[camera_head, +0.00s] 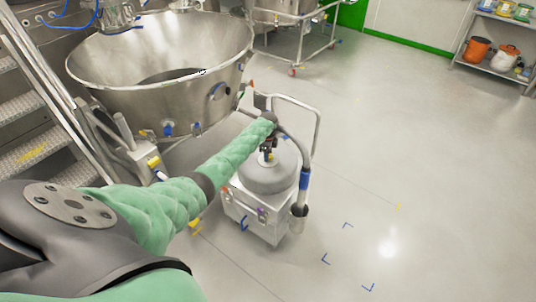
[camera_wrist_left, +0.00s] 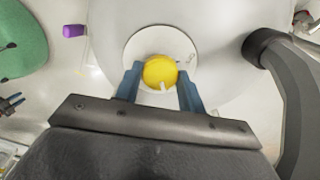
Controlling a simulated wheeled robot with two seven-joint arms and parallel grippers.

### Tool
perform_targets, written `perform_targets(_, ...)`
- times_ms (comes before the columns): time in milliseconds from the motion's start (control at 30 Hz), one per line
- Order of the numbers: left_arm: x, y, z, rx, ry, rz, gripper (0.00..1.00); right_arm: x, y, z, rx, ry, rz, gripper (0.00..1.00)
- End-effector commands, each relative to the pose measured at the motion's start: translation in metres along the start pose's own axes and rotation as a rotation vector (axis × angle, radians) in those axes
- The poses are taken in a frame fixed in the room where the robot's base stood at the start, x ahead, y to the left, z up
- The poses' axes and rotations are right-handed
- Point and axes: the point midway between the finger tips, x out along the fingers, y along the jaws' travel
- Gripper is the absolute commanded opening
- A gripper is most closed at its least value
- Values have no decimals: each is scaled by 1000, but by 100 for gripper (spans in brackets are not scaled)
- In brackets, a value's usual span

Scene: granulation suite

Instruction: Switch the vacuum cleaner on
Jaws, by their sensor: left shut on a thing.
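The vacuum cleaner (camera_head: 268,178) is a grey rounded drum on a boxy metal base, with a push handle behind it and a hose on its right side. In the left wrist view a round yellow knob (camera_wrist_left: 160,72) with a white pointer mark sits on a pale disc (camera_wrist_left: 133,47) on top of the drum (camera_wrist_left: 215,95). My left gripper (camera_wrist_left: 160,88) is over the drum's top, its two blue fingers shut on the yellow knob, one on each side. In the head view my left gripper (camera_head: 268,150) hides most of the knob. My right gripper is not in view.
A large steel bowl (camera_head: 165,105) stands left of the vacuum cleaner, with metal stairs (camera_head: 25,110) beside it. The dark hose (camera_wrist_left: 285,75) curves close on the right in the wrist view. Open floor lies to the right, with a shelf (camera_head: 495,65) far back.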

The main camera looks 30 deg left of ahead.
Motion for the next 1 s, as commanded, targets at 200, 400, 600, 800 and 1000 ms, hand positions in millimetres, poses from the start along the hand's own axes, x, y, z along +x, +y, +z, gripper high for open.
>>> perform_targets(200,-1,0,0,0,0,-1,61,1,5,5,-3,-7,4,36)
perform_targets(400,-1,0,0,-1,0,-1,61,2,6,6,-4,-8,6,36)
perform_targets(600,-16,-1,1,-1,-1,-3,61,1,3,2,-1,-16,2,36)
perform_targets(800,-46,-1,1,0,-1,-3,61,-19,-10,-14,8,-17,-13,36)
perform_targets(1000,-70,-1,0,1,0,-3,61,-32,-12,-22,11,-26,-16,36)
